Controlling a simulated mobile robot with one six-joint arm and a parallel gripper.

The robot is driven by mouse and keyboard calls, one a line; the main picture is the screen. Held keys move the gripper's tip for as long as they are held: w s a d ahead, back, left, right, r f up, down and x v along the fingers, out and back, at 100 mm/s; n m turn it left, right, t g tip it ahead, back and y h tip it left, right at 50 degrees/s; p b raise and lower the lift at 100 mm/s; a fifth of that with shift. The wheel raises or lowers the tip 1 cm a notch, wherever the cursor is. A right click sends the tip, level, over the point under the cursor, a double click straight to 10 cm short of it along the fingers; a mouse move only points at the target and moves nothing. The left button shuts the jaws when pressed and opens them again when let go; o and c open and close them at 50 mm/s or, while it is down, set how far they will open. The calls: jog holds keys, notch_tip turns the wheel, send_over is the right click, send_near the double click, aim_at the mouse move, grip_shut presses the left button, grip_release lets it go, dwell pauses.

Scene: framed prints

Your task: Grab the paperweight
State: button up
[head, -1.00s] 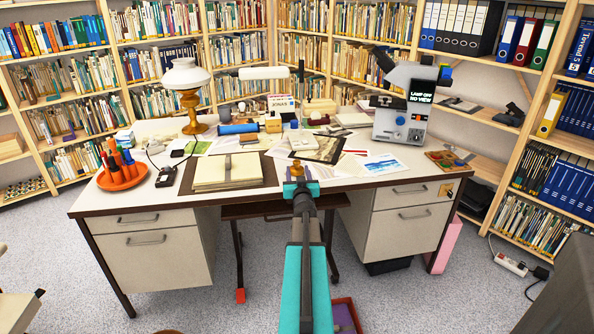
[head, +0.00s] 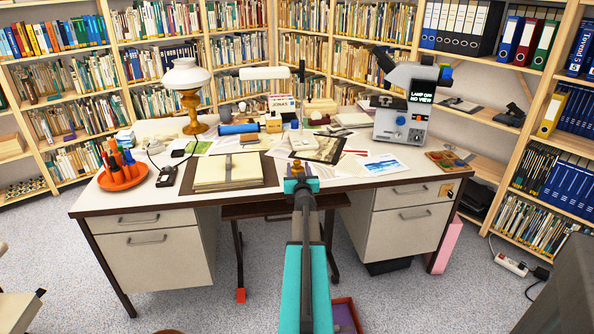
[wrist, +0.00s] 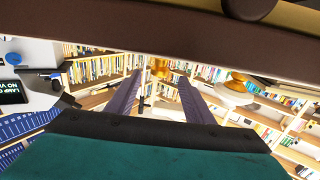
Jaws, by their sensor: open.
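A small brass-coloured knob-like object, which looks like the paperweight (head: 298,170), stands near the front edge of the desk (head: 350,183). In the head view my gripper (head: 300,183) is just in front of it and hides its lower part; the fingers cannot be made out there. The wrist view appears upside down. In it my gripper (wrist: 160,80) has its two dark fingers spread apart and empty. The brass paperweight (wrist: 159,67) shows between and beyond the fingertips. I cannot tell whether they touch it.
An open book (head: 226,172) lies left of the paperweight, and a dark picture (head: 320,148) with papers lies behind it. An orange tray (head: 122,177) and oil lamp (head: 187,90) stand left, a microscope (head: 405,105) right. The desk's dark edge (wrist: 200,30) crosses the wrist view.

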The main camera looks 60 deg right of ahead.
aim_at(297, 167)
jog(key=shift+x, duration=1.3)
grip_shut()
